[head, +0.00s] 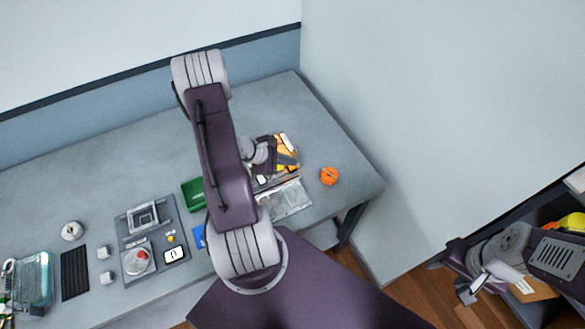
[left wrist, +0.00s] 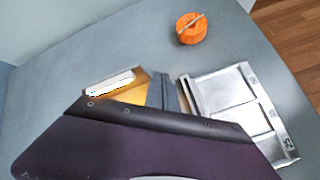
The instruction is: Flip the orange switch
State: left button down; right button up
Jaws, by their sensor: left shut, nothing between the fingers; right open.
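An orange-yellow plate (head: 289,159) with a white bar (head: 287,142) on it lies on the table. It looks like the orange switch, and my left gripper partly covers it. In the left wrist view the orange plate (left wrist: 130,95) and white bar (left wrist: 110,83) show just beyond my dark gripper body. My left gripper (head: 270,160) is shut and empty, low over or beside the plate; its fingertips (left wrist: 162,92) show at the plate's right edge. I cannot tell if they touch it. The switch's position is unclear. My right gripper (head: 480,283) is open, far right, away from the table.
A round orange object (head: 329,176) with a stick-like top sits right of the plate. A silver sectioned tray (head: 288,201) lies in front. A green bin (head: 194,194) and a grey panel with a red button (head: 143,256) stand left. The table's back is clear.

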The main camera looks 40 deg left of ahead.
pick_arm(q)
jog(key=shift+f, duration=0.25)
jog(key=shift+d+f+b, duration=0.1)
jog(key=shift+f+b, duration=0.25)
jog(key=shift+b, duration=0.3)
dwell(0.4)
jog(key=shift+r+p, duration=0.5)
jog(key=shift+r, duration=0.3)
jog(key=shift+r, duration=0.1)
jog(key=r+p, duration=0.2)
jog(key=r, duration=0.1)
jog(key=a+r+p, duration=0.1)
jog(key=r+p, duration=0.1)
jog(key=shift+w, duration=0.2)
jog(key=shift+f, duration=0.15)
